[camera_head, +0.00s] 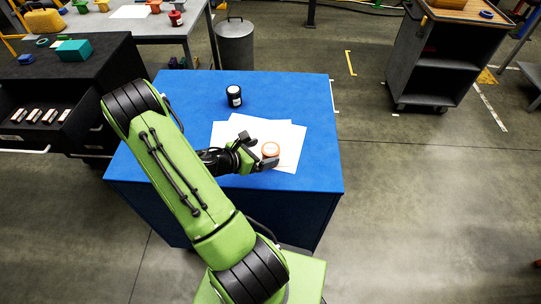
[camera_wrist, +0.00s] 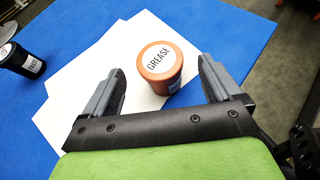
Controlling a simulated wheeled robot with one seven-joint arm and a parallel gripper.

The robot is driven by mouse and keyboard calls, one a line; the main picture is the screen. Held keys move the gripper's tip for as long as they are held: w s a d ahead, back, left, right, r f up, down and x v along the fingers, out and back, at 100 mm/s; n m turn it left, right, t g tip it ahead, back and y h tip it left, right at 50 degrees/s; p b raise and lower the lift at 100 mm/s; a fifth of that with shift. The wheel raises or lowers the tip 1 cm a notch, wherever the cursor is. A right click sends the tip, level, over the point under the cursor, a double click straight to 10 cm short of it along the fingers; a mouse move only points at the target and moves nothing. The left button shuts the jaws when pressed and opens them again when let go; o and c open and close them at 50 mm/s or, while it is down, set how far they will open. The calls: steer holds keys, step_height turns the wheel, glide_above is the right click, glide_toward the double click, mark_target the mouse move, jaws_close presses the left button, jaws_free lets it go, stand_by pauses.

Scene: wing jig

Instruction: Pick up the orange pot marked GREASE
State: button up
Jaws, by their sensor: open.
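The orange pot marked GREASE (camera_wrist: 161,68) stands upright on white paper sheets in the wrist view, with its label readable on the lid. It also shows in the head view (camera_head: 270,150), at the tip of my gripper. My gripper (camera_wrist: 160,82) is open, with one finger on each side of the pot's near part. I see gaps between the fingers and the pot, and it holds nothing. In the head view my gripper (camera_head: 258,153) is low over the blue table; its far finger is partly hidden.
A black pot (camera_head: 234,96) stands at the back of the blue table (camera_head: 290,88); it shows at the left in the wrist view (camera_wrist: 22,60). White sheets (camera_head: 228,130) lie under the orange pot. A dark drawer cabinet (camera_head: 100,70) is left, a grey bin (camera_head: 235,45) behind, a cart (camera_head: 440,60) right.

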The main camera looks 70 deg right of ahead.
mark_target(273, 149)
steer(key=x, duration=0.7)
steer(key=shift+a, duration=0.2)
steer(key=shift+r, duration=0.1)
steer(key=c, duration=1.1)
